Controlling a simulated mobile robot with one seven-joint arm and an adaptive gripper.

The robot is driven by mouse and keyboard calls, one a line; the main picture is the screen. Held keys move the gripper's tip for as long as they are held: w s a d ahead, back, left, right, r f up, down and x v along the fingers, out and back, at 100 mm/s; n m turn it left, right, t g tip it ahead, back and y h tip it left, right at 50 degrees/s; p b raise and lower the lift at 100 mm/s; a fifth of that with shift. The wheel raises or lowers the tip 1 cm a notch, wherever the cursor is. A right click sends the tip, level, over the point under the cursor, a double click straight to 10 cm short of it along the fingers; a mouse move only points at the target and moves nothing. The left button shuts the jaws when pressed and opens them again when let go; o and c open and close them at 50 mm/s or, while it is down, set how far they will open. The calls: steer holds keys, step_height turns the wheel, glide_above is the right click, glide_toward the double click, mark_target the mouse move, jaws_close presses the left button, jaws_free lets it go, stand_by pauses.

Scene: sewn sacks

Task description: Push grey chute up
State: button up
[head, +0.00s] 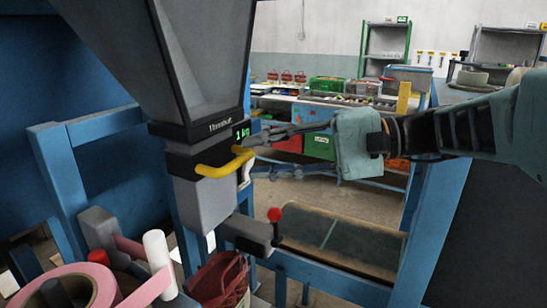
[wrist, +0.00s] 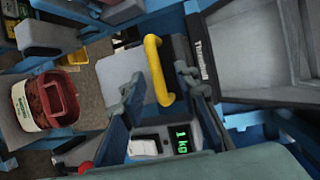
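The grey chute (head: 205,205) hangs under the black collar of the dark hopper (head: 160,45). A yellow handle (head: 226,166) is fixed across its upper front. In the wrist view the chute (wrist: 118,78) is seen from close by, with the yellow handle (wrist: 156,68) upright in the picture. My gripper (head: 262,138) comes in from the right, at the handle's right end. In the wrist view its fingers (wrist: 162,88) are apart, and the handle's lower end lies between them. I cannot tell whether they touch it.
A green display (head: 242,133) reads 1 kg; a white switch (wrist: 144,147) is beside it. A lever with a red knob (head: 274,214) stands below right of the chute. A red sack (head: 220,280) is low below it. A blue frame (head: 430,220) stands right; tape rolls (head: 75,285) lie left.

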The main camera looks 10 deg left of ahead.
steer(key=d+r, duration=0.1)
steer(key=d, duration=0.6)
steer(key=shift+r, duration=0.3)
steer(key=shift+d, duration=0.1)
